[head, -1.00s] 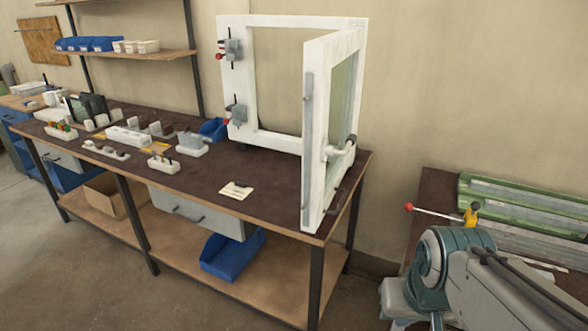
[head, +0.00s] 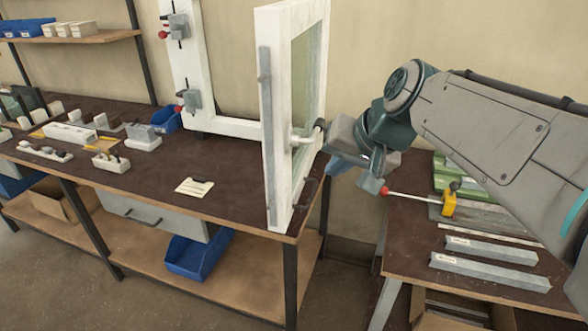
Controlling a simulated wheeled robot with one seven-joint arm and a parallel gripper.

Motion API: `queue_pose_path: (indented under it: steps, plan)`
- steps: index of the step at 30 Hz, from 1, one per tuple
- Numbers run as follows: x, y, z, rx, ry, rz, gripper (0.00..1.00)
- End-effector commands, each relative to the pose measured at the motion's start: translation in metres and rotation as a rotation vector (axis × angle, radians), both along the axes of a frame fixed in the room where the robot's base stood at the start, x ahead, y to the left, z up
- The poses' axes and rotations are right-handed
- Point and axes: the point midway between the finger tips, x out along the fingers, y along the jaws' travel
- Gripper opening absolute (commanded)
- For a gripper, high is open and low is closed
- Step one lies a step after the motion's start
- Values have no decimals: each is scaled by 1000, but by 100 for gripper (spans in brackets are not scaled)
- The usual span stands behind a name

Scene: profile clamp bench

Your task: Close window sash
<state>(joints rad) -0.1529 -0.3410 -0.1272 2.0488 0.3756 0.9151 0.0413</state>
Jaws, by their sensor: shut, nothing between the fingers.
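The white window frame (head: 235,127) stands upright at the back of the dark bench. Its white sash (head: 276,200) is swung open toward me, hinged at the frame's right side, with a grey metal strip (head: 264,110) along its free edge. The glass pane (head: 304,85) shows on the right face. A white handle (head: 301,138) sticks out from that face. My gripper (head: 328,150) is shut and empty, just right of the sash near the handle. Whether it touches the sash or handle I cannot tell. The fingertips are partly hard to make out.
Two grey clamps (head: 188,98) with red knobs sit on the frame's left side. Small fixtures (head: 70,134) and a paper card (head: 194,187) lie on the bench (head: 235,200); bare bench lies between card and sash. A second table (head: 400,255) holds metal profiles (head: 488,250) at right.

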Motion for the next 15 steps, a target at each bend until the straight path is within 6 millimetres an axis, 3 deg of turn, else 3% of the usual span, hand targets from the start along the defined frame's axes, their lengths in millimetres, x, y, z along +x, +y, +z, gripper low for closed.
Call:
queue_pose_path:
  steps: [5, 15]
  plan:
    - [11, 7, -13, 7, 1, -3, 0]
    - [46, 30, -71, 5, 4, -4, 0]
